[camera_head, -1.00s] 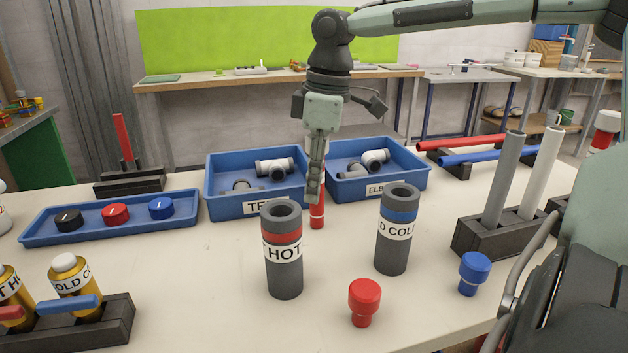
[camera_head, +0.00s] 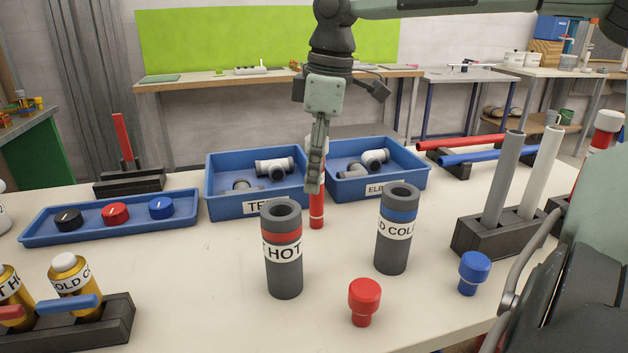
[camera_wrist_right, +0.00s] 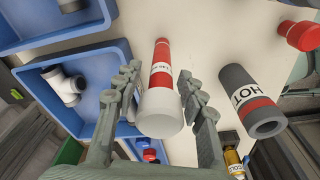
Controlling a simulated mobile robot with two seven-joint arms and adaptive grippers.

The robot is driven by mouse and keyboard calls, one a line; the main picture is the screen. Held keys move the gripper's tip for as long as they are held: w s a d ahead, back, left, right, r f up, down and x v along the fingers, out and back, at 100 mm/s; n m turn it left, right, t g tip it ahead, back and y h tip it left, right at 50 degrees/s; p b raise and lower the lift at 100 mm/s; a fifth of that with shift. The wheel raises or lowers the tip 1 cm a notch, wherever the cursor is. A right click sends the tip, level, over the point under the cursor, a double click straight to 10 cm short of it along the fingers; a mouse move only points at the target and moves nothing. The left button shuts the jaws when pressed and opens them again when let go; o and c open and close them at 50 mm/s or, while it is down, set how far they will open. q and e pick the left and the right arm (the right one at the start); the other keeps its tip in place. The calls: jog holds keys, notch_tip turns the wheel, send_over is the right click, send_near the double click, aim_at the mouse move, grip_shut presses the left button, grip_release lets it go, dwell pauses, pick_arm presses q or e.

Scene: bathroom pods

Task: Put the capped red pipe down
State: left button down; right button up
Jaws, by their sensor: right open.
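The capped red pipe (camera_head: 317,212) stands upright on the table behind the HOT sleeve, its upper part mostly hidden by my right gripper. In the right wrist view the red pipe (camera_wrist_right: 161,62) has a white label band and a pale cap (camera_wrist_right: 159,113) towards the camera. My right gripper (camera_head: 314,180) points down over the pipe. In the right wrist view the right gripper (camera_wrist_right: 160,85) is open, with a finger on each side of the pipe and gaps visible between. My left gripper is not in view.
Grey HOT (camera_head: 284,275) and COLD (camera_head: 391,255) sleeves stand in front. A red cap (camera_head: 364,300) and blue cap (camera_head: 474,272) are to the right. The tee bin (camera_head: 225,208) and elbow bin (camera_head: 350,190) are close behind. The table's front middle is clear.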

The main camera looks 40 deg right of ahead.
jog(key=r, duration=0.6)
jog(key=s+r, duration=0.1)
jog(key=r, duration=0.2)
jog(key=shift+d+r, duration=0.35)
